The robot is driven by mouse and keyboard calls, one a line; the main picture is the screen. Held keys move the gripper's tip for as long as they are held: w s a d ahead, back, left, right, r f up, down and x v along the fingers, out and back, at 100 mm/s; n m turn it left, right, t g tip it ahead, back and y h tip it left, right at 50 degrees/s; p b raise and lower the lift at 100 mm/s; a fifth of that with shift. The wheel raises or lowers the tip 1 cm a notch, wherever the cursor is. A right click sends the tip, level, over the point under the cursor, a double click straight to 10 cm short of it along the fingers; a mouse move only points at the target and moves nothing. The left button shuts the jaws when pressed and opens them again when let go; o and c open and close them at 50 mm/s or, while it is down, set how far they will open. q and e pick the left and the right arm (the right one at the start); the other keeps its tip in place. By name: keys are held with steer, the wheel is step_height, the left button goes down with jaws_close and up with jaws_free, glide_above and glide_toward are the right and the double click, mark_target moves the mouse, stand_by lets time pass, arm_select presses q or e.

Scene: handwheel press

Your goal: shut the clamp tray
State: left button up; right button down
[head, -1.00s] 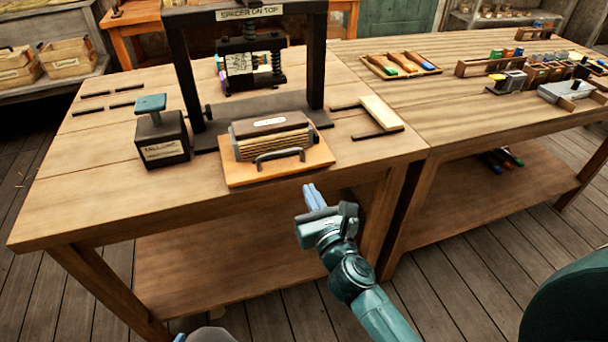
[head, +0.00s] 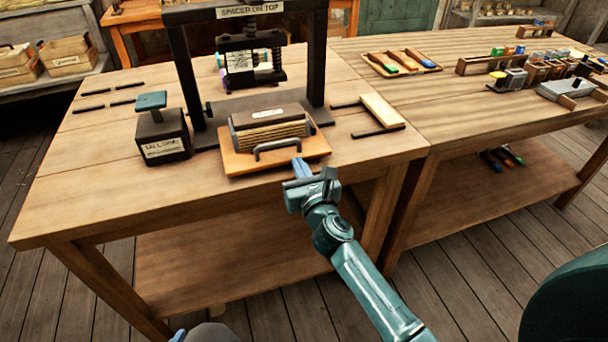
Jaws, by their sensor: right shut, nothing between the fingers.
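The clamp tray (head: 239,166) is an orange wooden board with a grey bar handle (head: 277,148) at its front. It sticks out toward me from the base of the dark press (head: 181,75). A layered block with a dark, labelled top (head: 268,117) sits on it. My right gripper (head: 299,166) is shut and empty, with its fingertips at the tray's front edge, by the right end of the handle. They seem to touch the edge, but contact is hard to tell. Of my left gripper, only a small bluish tip (head: 180,336) seems to show at the bottom edge.
A dark labelled spacer block (head: 162,138) with a teal top stands left of the tray. The table front (head: 110,205) is clear. A second table (head: 450,110) with tools and boxes adjoins on the right.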

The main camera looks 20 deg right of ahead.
steer(key=shift+w, duration=0.85)
steer(key=shift+s, duration=0.1)
